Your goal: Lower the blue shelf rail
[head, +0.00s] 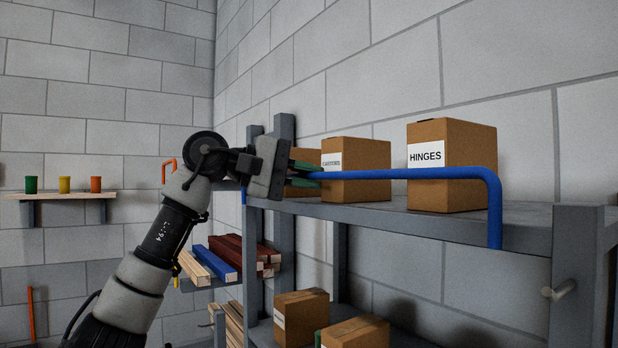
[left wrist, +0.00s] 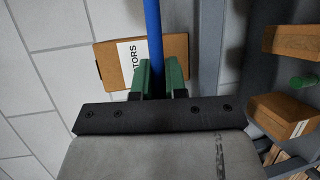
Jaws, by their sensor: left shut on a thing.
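The blue shelf rail (head: 420,174) runs along the front of the upper grey shelf (head: 390,216), raised across the boxes, with its right end bent down to the shelf edge. My left gripper (head: 308,174) has its green fingers shut on the rail near its left end. In the left wrist view the blue rail (left wrist: 153,35) passes between the green fingers (left wrist: 158,78). The rail's left end is mostly hidden behind my gripper. My right gripper is in neither view.
Cardboard boxes stand on the upper shelf, including one marked HINGES (head: 455,180) and one marked CASTORS (head: 357,180). More boxes (head: 302,312) sit on the lower shelf. Painted battens (head: 222,262) lie at the left. A peg (head: 560,290) sticks out at the right post.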

